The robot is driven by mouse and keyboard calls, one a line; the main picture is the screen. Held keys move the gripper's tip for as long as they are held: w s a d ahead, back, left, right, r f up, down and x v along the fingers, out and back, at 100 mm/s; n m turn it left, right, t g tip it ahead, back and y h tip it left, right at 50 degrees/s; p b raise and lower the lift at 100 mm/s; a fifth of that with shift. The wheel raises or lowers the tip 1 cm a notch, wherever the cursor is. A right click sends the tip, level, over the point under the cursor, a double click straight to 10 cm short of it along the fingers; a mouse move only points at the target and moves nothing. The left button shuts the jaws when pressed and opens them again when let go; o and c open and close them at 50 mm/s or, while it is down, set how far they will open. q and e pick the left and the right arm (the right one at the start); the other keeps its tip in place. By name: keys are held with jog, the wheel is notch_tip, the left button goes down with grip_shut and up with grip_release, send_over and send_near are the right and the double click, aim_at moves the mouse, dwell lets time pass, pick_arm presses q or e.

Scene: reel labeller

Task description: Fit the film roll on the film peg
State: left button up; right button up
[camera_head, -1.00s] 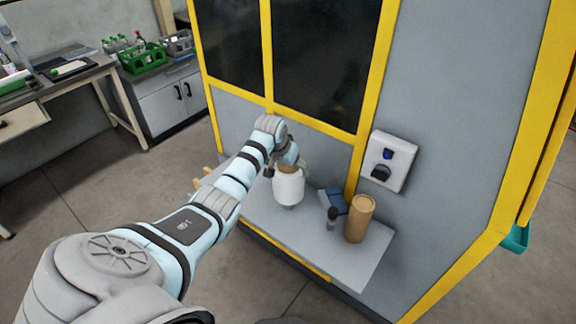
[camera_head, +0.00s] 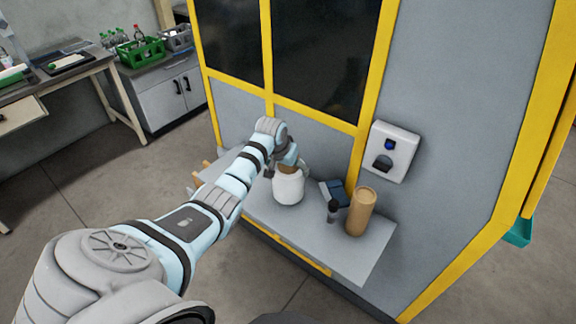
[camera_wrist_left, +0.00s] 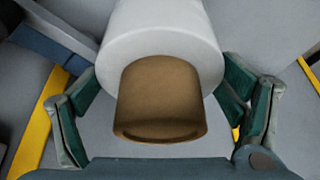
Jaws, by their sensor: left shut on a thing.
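The film roll, white with a brown core, is in my left gripper. It shows in the head view (camera_head: 288,187) upright over the shelf (camera_head: 262,215), and in the wrist view (camera_wrist_left: 165,35) with its brown core (camera_wrist_left: 160,100) toward the camera. My left gripper (camera_head: 289,166) is above the roll, shut on it, with green-padded fingers either side of the core in the wrist view. The roll's lower end is close to the shelf; I cannot tell whether it touches. No film peg can be made out; the roll hides the spot under it. My right gripper is out of view.
A brown cylinder (camera_head: 361,212) stands on the shelf to the right. A small dark upright tool (camera_head: 332,211) and a blue item (camera_head: 338,191) are between it and the roll. Tan pegs (camera_head: 206,164) show at the shelf's left end. The yellow-framed machine wall rises behind.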

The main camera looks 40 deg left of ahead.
pick_arm(q)
jog(key=shift+f+b, duration=0.8)
jog(key=shift+f, duration=0.6)
jog(key=o, duration=1.7)
jog(key=shift+s, duration=0.1)
jog(key=v, duration=1.2)
jog(key=shift+d, duration=0.1)
